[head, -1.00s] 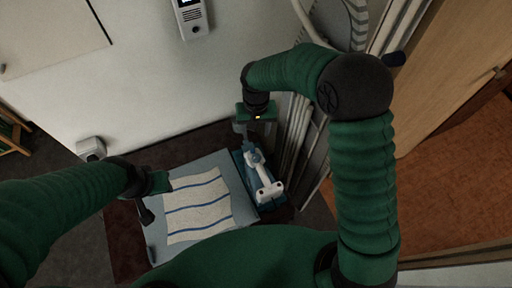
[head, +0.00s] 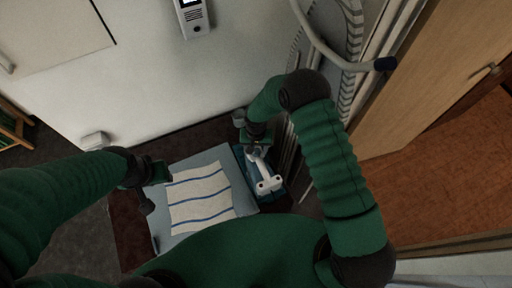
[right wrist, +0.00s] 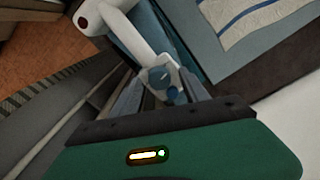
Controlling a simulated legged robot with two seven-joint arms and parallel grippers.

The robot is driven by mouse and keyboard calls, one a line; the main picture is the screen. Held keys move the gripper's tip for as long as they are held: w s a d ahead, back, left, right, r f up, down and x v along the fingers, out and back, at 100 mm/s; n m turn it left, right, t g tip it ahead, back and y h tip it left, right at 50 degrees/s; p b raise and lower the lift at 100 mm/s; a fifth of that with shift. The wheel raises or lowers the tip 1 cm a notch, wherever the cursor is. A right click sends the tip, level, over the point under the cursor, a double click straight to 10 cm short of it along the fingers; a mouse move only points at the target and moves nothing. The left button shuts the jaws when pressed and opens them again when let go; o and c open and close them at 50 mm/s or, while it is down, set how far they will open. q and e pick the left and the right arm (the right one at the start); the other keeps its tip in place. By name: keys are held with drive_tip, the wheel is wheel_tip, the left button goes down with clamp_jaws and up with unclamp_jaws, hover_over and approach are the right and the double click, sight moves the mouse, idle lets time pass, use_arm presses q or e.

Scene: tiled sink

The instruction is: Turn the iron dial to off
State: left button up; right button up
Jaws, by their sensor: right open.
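The white iron (head: 266,182) lies on a teal-blue base (head: 272,197) beside the ironing board. It also shows in the right wrist view (right wrist: 141,37). There, a small blue dial (right wrist: 160,77) is on its near end. My right gripper (head: 257,150) is open over that end. In the right wrist view its fingers (right wrist: 161,97) are on either side of the dial area; I cannot tell whether they touch it. My left gripper (head: 148,197) is over the left side of the board, away from the iron, and its jaw opening is unclear.
The grey-blue board (head: 236,187) carries a cream cloth (head: 198,194) with blue stripes. A white wall (head: 150,75) stands behind. Grey ribbed hose and pipes (head: 352,40) and a wooden door (head: 425,85) are on the right, near my right arm.

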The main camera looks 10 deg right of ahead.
drive_tip(key=shift+f, duration=0.1)
clamp_jaws()
idle(0.3)
drive_tip(key=shift+n, duration=0.3)
drive_tip(key=shift+w+n+b, duration=0.1)
drive_tip(key=shift+n+b, duration=0.4)
drive_tip(key=shift+b, duration=0.1)
drive_tip(key=shift+f+n+b, duration=0.1)
drive_tip(key=shift+n+b, duration=0.5)
drive_tip(key=shift+n, duration=0.6)
drive_tip(key=n+b, duration=0.1)
drive_tip(key=n, duration=0.4)
